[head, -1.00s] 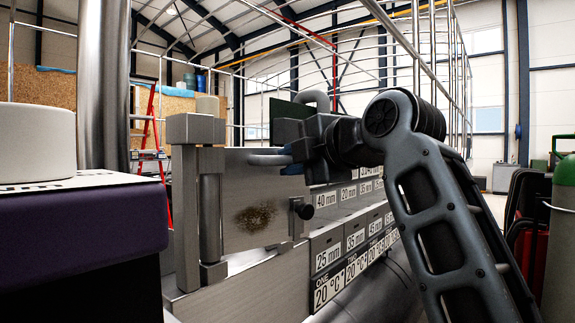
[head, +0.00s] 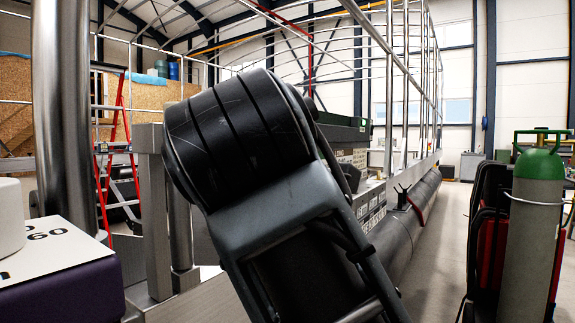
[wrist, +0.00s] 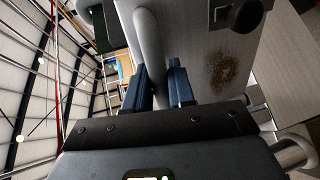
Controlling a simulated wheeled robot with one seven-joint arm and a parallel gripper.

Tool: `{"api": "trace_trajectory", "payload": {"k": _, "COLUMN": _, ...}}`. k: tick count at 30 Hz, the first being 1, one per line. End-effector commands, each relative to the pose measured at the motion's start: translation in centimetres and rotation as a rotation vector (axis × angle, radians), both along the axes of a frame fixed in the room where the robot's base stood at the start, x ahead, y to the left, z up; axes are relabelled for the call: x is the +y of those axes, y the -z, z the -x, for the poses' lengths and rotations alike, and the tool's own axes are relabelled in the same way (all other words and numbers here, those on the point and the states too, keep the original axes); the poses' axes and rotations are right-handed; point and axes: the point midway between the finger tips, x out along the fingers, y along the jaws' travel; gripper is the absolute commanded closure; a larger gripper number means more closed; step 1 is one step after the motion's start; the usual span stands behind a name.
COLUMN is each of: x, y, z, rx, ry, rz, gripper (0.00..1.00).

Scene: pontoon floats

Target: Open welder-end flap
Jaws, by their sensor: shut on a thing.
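The welder-end flap (wrist: 205,60) is a grey metal panel with a brown scorched patch, filling the upper right of the wrist view. A black knob (wrist: 240,14) sits near its edge. My gripper (wrist: 158,76) has its two blue fingers shut around the flap's grey bar handle (wrist: 148,32). In the head view my own arm covers the gripper, the handle and most of the flap, so I cannot tell there how far the flap stands open. The metal hinge post (head: 180,215) stands just left of my arm.
A purple box with a white top (head: 62,245) is close at the lower left, beside a thick metal column (head: 62,110). A green-topped gas cylinder (head: 535,225) stands at the right. A long dark pipe (head: 405,232) runs back, with open floor to its right.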

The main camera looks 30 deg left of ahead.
Motion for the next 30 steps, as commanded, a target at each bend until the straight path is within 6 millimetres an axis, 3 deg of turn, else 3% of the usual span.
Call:
{"api": "trace_trajectory", "payload": {"k": 14, "x": -0.13, "y": 0.14, "z": 0.01, "rx": 0.002, "ry": 0.017, "rz": 0.002, "gripper": 1.0}}
{"api": "trace_trajectory", "payload": {"k": 15, "x": -0.13, "y": 0.14, "z": 0.01, "rx": 0.002, "ry": 0.017, "rz": 0.002, "gripper": 0.73}}
{"api": "trace_trajectory", "payload": {"k": 19, "x": -0.1, "y": 0.1, "z": 0.05, "rx": 0.002, "ry": 0.015, "rz": 0.002, "gripper": 0.61}}
{"api": "trace_trajectory", "payload": {"k": 30, "x": -0.46, "y": -0.18, "z": 0.81, "rx": -0.001, "ry": 0.012, "rz": 0.0, "gripper": 0.6}}
